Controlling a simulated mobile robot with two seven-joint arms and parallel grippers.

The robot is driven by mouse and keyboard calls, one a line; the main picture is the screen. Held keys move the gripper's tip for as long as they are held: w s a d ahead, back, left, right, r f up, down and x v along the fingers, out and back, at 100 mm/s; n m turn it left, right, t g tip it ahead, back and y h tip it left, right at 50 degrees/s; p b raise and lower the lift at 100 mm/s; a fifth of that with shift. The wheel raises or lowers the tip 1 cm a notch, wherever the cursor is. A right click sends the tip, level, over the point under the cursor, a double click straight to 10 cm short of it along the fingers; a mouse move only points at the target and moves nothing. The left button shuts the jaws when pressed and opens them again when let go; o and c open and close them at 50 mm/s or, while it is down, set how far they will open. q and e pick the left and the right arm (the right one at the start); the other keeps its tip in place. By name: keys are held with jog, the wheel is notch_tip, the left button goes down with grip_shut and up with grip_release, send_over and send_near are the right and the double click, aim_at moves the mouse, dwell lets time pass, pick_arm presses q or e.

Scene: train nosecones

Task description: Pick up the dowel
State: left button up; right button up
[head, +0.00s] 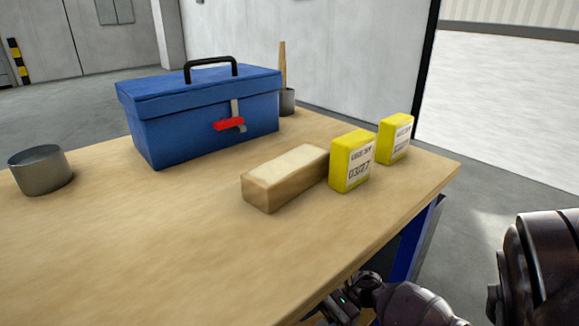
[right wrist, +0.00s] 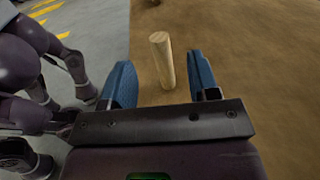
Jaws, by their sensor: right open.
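The dowel (right wrist: 161,60) is a short, pale wooden cylinder in the right wrist view, by the edge of the brown tabletop. My right gripper (right wrist: 160,64) is open, with one blue finger on each side of the dowel in the picture. A gap shows on both sides, so neither finger appears to touch it. How far the dowel reaches in depth between the fingers is hard to tell. In the head view my right wrist shows at the bottom edge, its fingers out of sight, and this dowel is not visible. My left gripper is not in view.
The wooden table (head: 150,250) holds a blue toolbox (head: 205,115), a wooden block (head: 285,178), two yellow boxes (head: 352,160) (head: 395,138), and a metal cup (head: 40,170). Behind the toolbox, another cup (head: 288,102) holds a wooden stick (head: 282,65). The table's front left is clear.

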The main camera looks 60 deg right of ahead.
jog(key=b+x, duration=0.1)
jog(key=x, duration=0.7)
jog(key=shift+a, duration=0.1)
jog(key=shift+c, duration=0.4)
jog(key=c, duration=0.9)
